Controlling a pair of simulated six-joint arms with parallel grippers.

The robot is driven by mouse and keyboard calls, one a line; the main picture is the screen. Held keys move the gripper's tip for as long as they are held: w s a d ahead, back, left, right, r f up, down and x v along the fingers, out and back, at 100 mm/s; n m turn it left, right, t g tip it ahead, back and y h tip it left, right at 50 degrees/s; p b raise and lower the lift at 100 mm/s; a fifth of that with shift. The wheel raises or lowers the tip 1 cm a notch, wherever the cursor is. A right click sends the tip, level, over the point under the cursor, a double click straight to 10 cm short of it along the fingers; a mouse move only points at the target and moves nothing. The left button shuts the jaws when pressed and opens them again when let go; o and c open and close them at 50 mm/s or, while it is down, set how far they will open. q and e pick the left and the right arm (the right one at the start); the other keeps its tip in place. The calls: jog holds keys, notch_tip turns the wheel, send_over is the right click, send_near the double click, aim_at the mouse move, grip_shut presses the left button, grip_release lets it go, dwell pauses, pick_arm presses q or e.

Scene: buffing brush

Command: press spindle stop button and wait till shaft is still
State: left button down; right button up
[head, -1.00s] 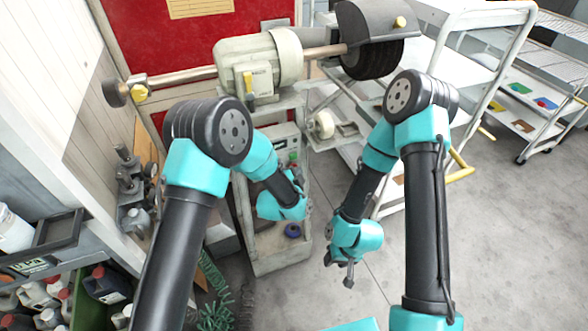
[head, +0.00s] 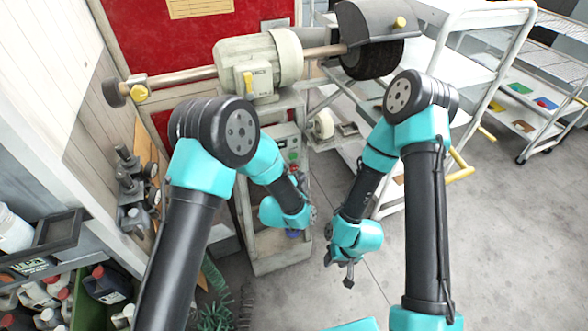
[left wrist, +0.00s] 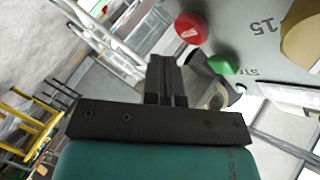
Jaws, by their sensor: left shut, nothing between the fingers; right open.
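In the left wrist view the red stop button (left wrist: 190,28) and the green button (left wrist: 222,64) sit on the grey control panel (left wrist: 245,35). The shut, empty fingers of my left gripper (left wrist: 163,62) appear just below and left of the red button, and no contact shows. In the head view the left gripper (head: 293,178) is at the front of the machine's pedestal, by the panel. The shaft (head: 185,77) runs from the cream motor (head: 250,65) and carries a dark brush (head: 370,60) on the right. I cannot tell whether it turns. My right gripper (head: 349,274) is open and empty, low over the floor.
A white trolley (head: 480,75) stands right of the machine. A shelf with bottles (head: 40,295) is at the lower left, and a dark clamp fixture (head: 132,185) is by the left wall.

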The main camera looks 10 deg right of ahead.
pick_arm(q)
jog(key=shift+s+d, duration=0.15)
jog(key=shift+s, duration=0.9)
jog(key=shift+s+d, duration=0.15)
jog(key=shift+s, duration=0.85)
jog(key=s+a+f+n+g+y, duration=0.15)
jog(key=a+f+n, duration=0.35)
jog(key=a, duration=0.6)
jog(key=s+a+f+n+g+y, duration=0.1)
jog(key=a+f+n+g+y, duration=0.3)
jog(key=a, duration=0.7)
jog(key=s+a+f+n+g, duration=0.3)
jog(key=s+a+n, duration=0.2)
jog(key=s+a, duration=0.3)
jog(key=s+a+f+n+g, duration=0.3)
jog(key=s+a+n, duration=0.3)
jog(key=s+a, duration=0.3)
jog(key=shift+s+a+n, duration=0.2)
jog(key=shift+s+n, duration=0.1)
